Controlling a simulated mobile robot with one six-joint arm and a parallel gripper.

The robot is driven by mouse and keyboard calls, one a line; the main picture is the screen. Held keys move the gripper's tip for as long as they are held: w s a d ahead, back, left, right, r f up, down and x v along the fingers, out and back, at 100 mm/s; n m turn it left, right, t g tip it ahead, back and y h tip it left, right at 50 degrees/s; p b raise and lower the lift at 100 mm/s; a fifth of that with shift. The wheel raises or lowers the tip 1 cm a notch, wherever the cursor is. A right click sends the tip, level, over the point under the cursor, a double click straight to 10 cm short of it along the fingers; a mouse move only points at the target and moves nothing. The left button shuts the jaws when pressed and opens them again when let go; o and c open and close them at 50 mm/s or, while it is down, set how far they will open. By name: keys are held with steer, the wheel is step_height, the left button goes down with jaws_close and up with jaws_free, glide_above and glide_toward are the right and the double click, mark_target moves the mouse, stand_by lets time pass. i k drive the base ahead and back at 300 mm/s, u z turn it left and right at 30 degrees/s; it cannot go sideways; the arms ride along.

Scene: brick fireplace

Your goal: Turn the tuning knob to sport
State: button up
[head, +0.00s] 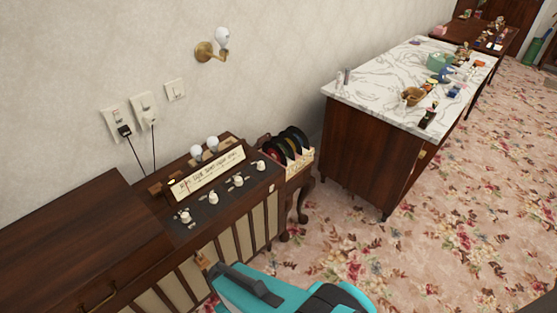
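A wooden radio cabinet (155,200) stands against the wall at the left. Its dark panel has a cream dial strip (208,174) with lettering too small to read. Several white knobs sit in a row below the strip: a leftmost knob (184,217), a second (213,198), a third (238,181) and a rightmost one (260,166). I cannot tell which is the tuning knob or where each points. My teal and dark arm enters at the bottom centre, in front of the cabinet and below the knobs. My gripper's fingers cannot be clearly made out, and nothing visibly touches a knob.
A rack of records (299,160) stands right of the radio. A marble-topped counter (365,82) with small items is farther right. Cords run from wall outlets (143,108) down behind the radio. A wall lamp (213,47) hangs above. The flowered carpet at right is clear.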

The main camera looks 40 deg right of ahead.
mark_target(260, 165)
steer(key=z, duration=1)
steer(key=k, duration=0.95)
steer(key=i, duration=0.9)
